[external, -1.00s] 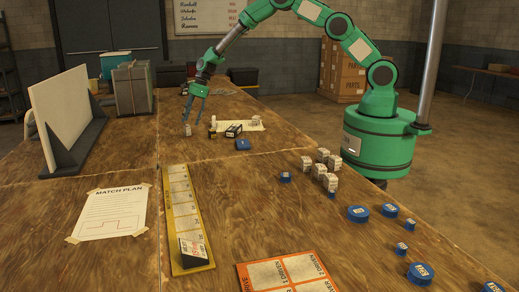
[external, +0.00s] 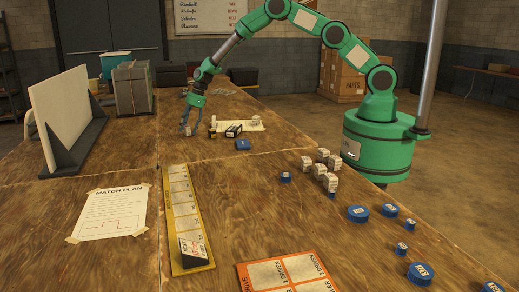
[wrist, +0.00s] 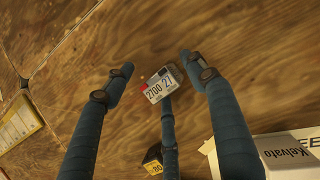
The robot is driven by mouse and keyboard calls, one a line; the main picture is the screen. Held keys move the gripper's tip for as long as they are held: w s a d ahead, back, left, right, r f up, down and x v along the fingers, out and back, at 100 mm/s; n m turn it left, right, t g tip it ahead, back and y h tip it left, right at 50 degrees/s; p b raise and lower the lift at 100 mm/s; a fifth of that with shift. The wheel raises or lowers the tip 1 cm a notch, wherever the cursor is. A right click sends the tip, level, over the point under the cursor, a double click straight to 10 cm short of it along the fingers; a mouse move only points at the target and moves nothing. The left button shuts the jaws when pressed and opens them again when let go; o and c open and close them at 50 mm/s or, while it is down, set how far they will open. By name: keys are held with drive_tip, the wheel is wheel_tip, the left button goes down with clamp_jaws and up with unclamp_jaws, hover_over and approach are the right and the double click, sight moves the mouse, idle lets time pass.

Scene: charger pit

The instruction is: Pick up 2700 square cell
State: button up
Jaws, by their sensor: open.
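The 2700 square cell (wrist: 158,84) is a small block with a white label reading "2700 27", seen in the wrist view near the middle. It lies on the wooden table and also shows small in the external view (external: 187,131). My gripper (wrist: 150,75) is open, with a blue finger on the left and another on the right of the cell, both apart from it. A third finger comes up from below, its tip close to or overlapping the cell's lower edge; I cannot tell whether it touches. In the external view my gripper (external: 188,126) is low, fingers pointing down around the cell.
A black-and-yellow block (wrist: 153,161) and a white "Kelvato" box (wrist: 285,150) lie near the fingers in the wrist view. A white panel (external: 66,112) stands at left.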

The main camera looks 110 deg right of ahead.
drive_tip(key=shift+c, duration=0.5)
drive_tip(key=c, duration=1.1)
drive_tip(key=shift+o, duration=0.2)
drive_tip(key=shift+r, duration=0.1)
drive_tip(key=shift+r+p, duration=1.45)
drive_tip(key=shift+r, duration=3.5)
